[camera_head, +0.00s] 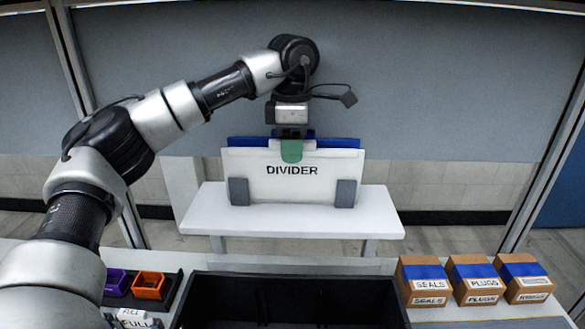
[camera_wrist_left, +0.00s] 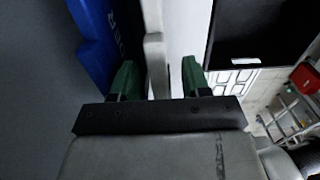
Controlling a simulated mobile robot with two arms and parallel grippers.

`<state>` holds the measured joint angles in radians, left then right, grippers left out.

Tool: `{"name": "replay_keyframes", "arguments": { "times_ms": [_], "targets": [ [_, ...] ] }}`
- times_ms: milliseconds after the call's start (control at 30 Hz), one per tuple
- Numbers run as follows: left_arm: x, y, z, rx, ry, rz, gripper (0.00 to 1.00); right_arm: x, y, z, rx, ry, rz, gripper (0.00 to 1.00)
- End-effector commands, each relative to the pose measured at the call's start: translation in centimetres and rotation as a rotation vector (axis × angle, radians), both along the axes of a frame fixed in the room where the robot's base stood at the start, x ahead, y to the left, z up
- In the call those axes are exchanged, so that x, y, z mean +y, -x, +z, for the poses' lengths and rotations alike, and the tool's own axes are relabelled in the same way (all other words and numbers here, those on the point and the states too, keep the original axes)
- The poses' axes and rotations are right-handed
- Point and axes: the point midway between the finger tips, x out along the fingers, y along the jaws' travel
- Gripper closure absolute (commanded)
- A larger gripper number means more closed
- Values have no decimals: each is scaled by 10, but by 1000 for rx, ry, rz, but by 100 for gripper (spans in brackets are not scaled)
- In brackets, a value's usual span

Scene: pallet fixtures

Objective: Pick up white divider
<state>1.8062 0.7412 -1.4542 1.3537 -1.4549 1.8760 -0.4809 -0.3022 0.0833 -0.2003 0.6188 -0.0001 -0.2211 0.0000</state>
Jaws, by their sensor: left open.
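The white divider (camera_head: 290,188), a flat panel marked DIVIDER, stands upright on a small white table (camera_head: 200,213) between two grey holders. My left gripper (camera_head: 291,150) points down over the middle of its top edge, with one green finger in front of the panel. In the left wrist view the fingers (camera_wrist_left: 157,80) are open on either side of the white divider's edge (camera_wrist_left: 154,55), with a gap visible. A blue panel (camera_head: 340,143) stands right behind the white one; in the wrist view it (camera_wrist_left: 95,45) lies beside the left finger. My right gripper is out of view.
A black open bin (camera_head: 290,280) lies in front of the small table. Several cardboard boxes labelled SEALS and PLUGS (camera_head: 474,280) sit to its right. Purple (camera_head: 115,282) and orange (camera_head: 149,286) small bins are at left. A grey wall is behind.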

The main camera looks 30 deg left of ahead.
Motion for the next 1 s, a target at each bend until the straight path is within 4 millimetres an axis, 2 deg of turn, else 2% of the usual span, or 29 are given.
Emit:
{"name": "replay_keyframes", "arguments": {
  "times_ms": [33,200,467,767,1000],
  "targets": [
    [0,0,-5,4,-1,0,53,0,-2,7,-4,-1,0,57],
    [0,0,-25,0,-1,1,53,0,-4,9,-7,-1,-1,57],
    [0,0,-28,-1,0,1,55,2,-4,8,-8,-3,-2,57],
    [0,0,-27,-1,0,1,100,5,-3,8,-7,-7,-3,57],
    [0,0,-27,-1,0,1,100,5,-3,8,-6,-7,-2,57]
  ]
}}
